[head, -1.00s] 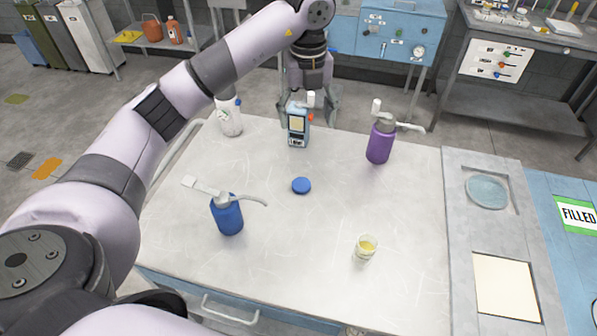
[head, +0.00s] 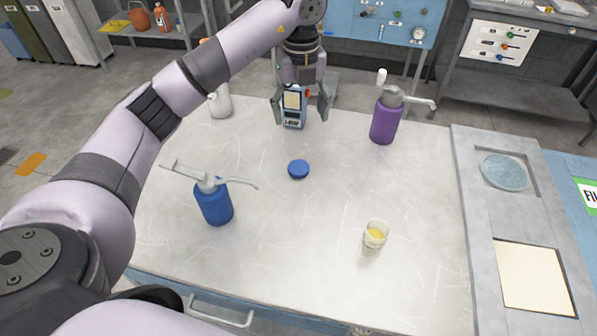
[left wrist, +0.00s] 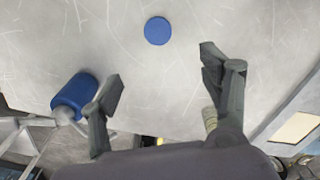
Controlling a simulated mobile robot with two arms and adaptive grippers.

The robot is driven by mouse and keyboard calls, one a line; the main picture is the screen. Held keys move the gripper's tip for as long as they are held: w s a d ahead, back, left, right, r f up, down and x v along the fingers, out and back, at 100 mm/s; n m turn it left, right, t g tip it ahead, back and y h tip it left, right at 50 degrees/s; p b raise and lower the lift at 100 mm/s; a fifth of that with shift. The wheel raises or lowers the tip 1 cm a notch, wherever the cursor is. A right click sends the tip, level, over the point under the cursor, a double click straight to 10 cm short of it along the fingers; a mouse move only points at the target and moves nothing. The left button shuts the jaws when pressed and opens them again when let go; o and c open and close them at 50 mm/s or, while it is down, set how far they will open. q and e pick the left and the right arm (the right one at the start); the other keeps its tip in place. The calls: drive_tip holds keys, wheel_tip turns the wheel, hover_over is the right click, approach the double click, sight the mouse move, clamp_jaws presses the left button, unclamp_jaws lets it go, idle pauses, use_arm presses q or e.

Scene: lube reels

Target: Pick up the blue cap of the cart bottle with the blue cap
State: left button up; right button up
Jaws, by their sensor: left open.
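The blue cap (head: 298,169) lies flat on the pale cart top (head: 270,230), near its middle. It also shows in the left wrist view (left wrist: 157,30), beyond the fingertips and between their lines. My left gripper (head: 300,115) is open and empty, above the far part of the cart, on the far side of the cap in the head view. In the left wrist view its two fingers (left wrist: 162,78) stand apart, touching nothing that I can see. A white bottle (head: 220,104) stands at the far left, its top hidden by my arm. My right gripper is not in view.
A blue pump bottle (head: 214,203) stands left of the cap. A purple pump bottle (head: 385,120) stands at the far right. The surface around the cap is clear.

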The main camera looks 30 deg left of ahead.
use_arm(q)
drive_tip(key=p, duration=0.2)
hover_over(299, 168)
wheel_tip(299, 168, down, 11)
drive_tip(key=shift+d+f, duration=0.1)
drive_tip(key=shift+f+p, duration=0.4)
drive_tip(key=shift+f, duration=0.2)
wheel_tip(299, 168, down, 4)
drive_tip(key=shift+r+p, duration=0.15)
drive_tip(key=shift+p, duration=0.55)
drive_tip(key=shift+f, duration=0.35)
drive_tip(key=shift+c, duration=0.2)
drive_tip(key=c, duration=0.8)
